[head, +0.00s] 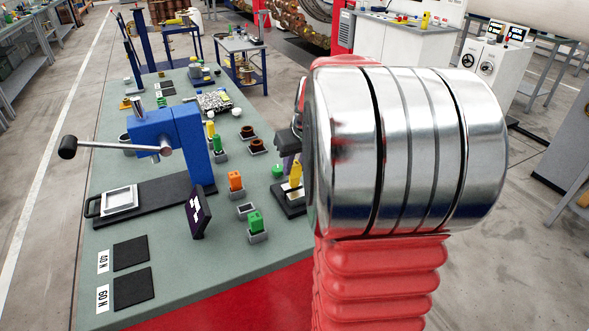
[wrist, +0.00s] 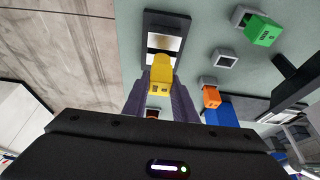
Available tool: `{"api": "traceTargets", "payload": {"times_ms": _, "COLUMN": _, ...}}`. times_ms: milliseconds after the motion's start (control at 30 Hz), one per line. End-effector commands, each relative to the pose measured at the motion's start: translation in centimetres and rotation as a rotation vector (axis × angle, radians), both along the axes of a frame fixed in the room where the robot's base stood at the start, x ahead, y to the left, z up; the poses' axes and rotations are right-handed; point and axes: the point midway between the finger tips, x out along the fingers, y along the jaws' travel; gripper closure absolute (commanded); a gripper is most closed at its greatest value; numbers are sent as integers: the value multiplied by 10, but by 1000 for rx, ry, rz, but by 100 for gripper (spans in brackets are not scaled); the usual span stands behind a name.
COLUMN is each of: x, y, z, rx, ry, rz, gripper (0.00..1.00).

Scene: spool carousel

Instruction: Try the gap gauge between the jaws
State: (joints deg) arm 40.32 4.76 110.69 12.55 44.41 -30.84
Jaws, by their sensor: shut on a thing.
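The yellow gauge (head: 296,173) is held by my gripper (wrist: 159,92), whose dark purple fingers close on both its sides in the wrist view. The gauge (wrist: 159,75) shows its marked yellow end there. A black fixture (head: 290,206) with a bright metal part stands on the bench at the gauge's lower end. It also shows in the wrist view (wrist: 148,22), just beyond the gauge. I cannot tell whether the gauge is inside the fixture's gap or above it. My arm hides the fixture's right side in the head view.
An orange block (head: 236,181) and a green block (head: 256,220) stand in grey holders on the green bench, with an empty holder (head: 245,210) between them. A dark display (head: 197,212) and a blue press (head: 168,135) stand to the left. Dark pads lie at the front left.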

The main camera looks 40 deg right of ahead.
Motion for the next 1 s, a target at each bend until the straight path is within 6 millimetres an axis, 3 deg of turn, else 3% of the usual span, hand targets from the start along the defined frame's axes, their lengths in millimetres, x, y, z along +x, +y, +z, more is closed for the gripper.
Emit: {"api": "traceTargets", "payload": {"times_ms": 1000, "x": 0, "y": 0, "z": 36, "rx": 0, "ry": -1, "rz": 0, "gripper": 93}}
